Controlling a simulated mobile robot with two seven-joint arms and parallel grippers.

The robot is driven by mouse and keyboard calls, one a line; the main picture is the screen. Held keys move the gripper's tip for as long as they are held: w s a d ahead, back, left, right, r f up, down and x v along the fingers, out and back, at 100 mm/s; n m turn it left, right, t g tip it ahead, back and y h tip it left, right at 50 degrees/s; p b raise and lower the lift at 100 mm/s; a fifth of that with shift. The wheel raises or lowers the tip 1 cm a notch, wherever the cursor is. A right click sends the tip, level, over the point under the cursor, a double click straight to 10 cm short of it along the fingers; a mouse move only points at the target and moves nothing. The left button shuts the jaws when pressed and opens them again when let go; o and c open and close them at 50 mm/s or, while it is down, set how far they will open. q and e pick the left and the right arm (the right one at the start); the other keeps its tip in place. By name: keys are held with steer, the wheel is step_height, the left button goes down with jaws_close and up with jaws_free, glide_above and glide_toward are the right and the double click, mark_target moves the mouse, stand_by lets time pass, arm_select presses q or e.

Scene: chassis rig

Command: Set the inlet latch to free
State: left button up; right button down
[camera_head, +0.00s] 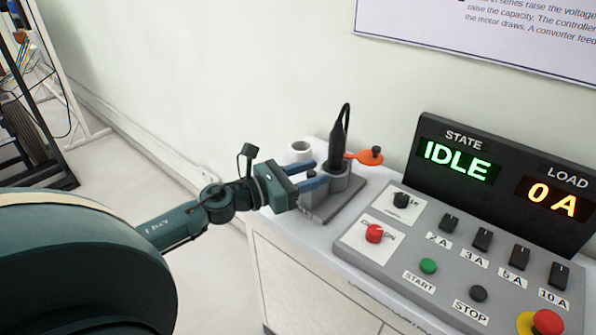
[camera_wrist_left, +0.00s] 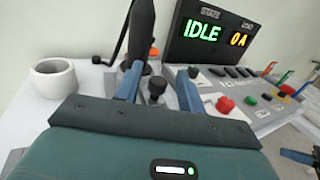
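The inlet (camera_head: 336,182) is a grey socket on a grey base plate, with an upright black plug (camera_head: 338,150) and cable in it. An orange lever with a black knob (camera_head: 370,157), apparently the latch, sticks out to the right of the plug. My left gripper (camera_head: 318,176) reaches the inlet from the left, its blue fingers apart. In the left wrist view a black knob (camera_wrist_left: 157,88) shows between the fingertips, with a gap to each. The plug (camera_wrist_left: 141,35) stands just beyond, with a bit of orange (camera_wrist_left: 154,52) behind it.
A white cup (camera_head: 300,150) stands left of the inlet. A control panel (camera_head: 415,245) with knobs and buttons is to the right, below a display (camera_head: 490,180) reading IDLE and 0 A. A wall is behind.

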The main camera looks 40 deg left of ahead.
arm_select(q)
steer(key=b+v, duration=0.2)
steer(key=v, duration=1.1)
